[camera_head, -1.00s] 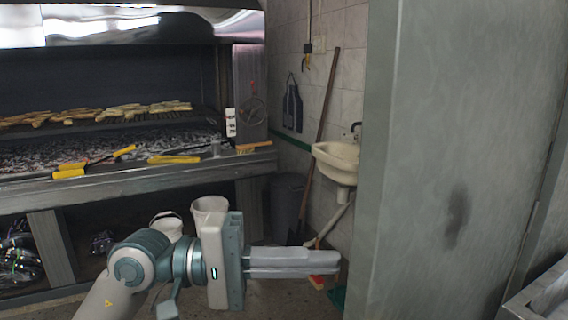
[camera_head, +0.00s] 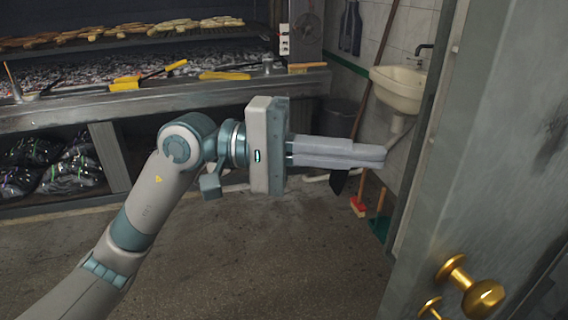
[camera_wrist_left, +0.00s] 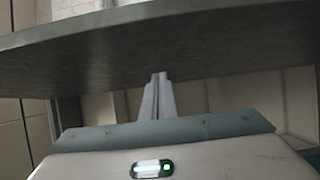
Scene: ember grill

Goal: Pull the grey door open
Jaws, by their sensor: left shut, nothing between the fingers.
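The grey door (camera_head: 500,150) fills the right side of the head view, with its narrow upright edge facing left. A round brass knob (camera_head: 483,298) sticks out low on it, and a smaller brass part (camera_head: 431,308) is cut off at the bottom. My left gripper (camera_head: 384,157) is shut and empty, pointing right towards the door's edge. Its fingertips look a little left of that edge; contact cannot be told. In the left wrist view my fingers (camera_wrist_left: 158,77) point up at a broad dark grey slab, probably the door. My right gripper is out of view.
A grill counter (camera_head: 150,105) with tools stands at the back left. A sink (camera_head: 400,88) hangs on the tiled wall beyond the gripper, with a dark bin (camera_head: 340,118) and a red-headed brush (camera_head: 358,207) near it. The floor in front is clear.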

